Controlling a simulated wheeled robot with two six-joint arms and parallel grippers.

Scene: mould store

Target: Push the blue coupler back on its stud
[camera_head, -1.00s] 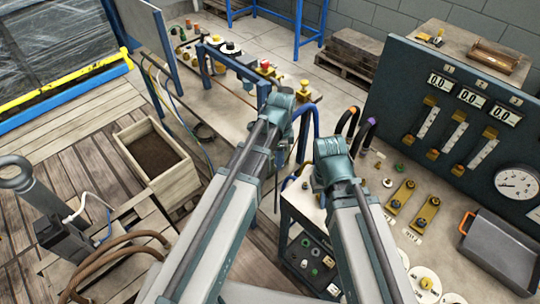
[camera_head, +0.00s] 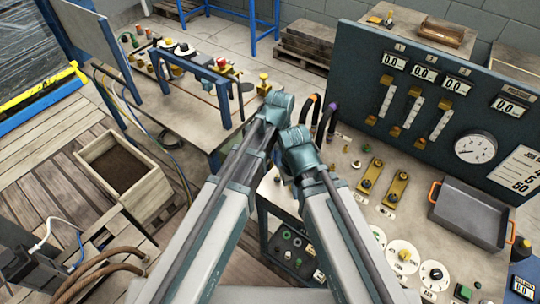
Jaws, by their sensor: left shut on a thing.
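My left gripper (camera_head: 276,170) is mostly hidden behind my two wrists, over the left end of the bench with the panel. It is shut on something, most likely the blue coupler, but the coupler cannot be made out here. Its stud cannot be made out either. My right arm ends just right of my left wrist, and its gripper is hidden behind its own wrist. A hose with an orange band (camera_head: 315,104) and one with a purple band (camera_head: 333,110) rise just behind my wrists.
The gauge panel (camera_head: 431,98) stands behind the bench. Yellow brackets (camera_head: 370,175), a grey tray (camera_head: 470,213) and white discs (camera_head: 403,256) lie on the bench. A wooden box (camera_head: 125,170) stands on the left. A second table (camera_head: 205,112) stands at the back.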

